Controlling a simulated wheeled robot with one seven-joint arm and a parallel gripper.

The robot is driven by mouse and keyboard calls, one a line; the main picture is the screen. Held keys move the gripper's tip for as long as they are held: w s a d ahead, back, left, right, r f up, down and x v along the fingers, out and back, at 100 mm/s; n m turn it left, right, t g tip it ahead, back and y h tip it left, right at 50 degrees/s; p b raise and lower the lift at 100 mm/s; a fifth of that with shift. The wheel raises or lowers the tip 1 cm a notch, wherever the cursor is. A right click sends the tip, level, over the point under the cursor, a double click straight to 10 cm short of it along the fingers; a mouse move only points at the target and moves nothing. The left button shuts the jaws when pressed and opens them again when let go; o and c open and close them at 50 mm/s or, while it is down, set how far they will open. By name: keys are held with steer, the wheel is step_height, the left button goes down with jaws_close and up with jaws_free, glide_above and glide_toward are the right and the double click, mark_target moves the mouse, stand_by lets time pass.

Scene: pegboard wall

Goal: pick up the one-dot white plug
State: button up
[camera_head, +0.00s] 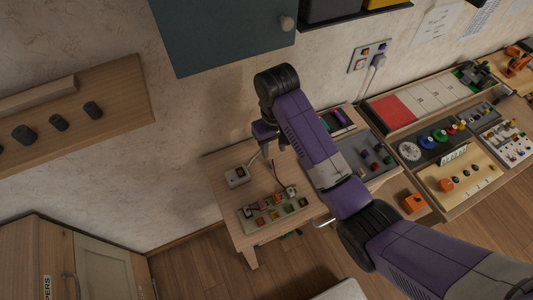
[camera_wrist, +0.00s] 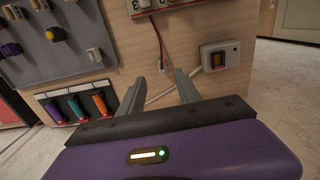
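My gripper (camera_wrist: 160,77) is open, with nothing between its two fingers, which point at the pale wooden bench top (camera_wrist: 128,55). It also shows in the head view (camera_head: 269,148), above the bench beside the white switch box. Several pegs stand on a grey panel at the upper left of the wrist view. Any dots are too small to make out, so I cannot tell which is the one-dot white plug. My gripper is apart from all of these pegs.
A switch box (camera_wrist: 218,58) with a white cable lies right of my fingers. A red wire (camera_wrist: 161,38) runs nearby. Colored handles (camera_wrist: 78,107) sit in a rack at left. In the head view, a teal cabinet (camera_head: 215,35) hangs above the bench.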

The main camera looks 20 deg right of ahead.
mark_target(272, 161)
steer(key=shift+a+f+p, duration=0.15)
steer(key=shift+f+p, duration=0.25)
steer(key=shift+f, duration=1.55)
steer(key=shift+a+f+p, duration=0.1)
steer(key=shift+f+p, duration=0.25)
steer(key=shift+f, duration=1.55)
jaws_close()
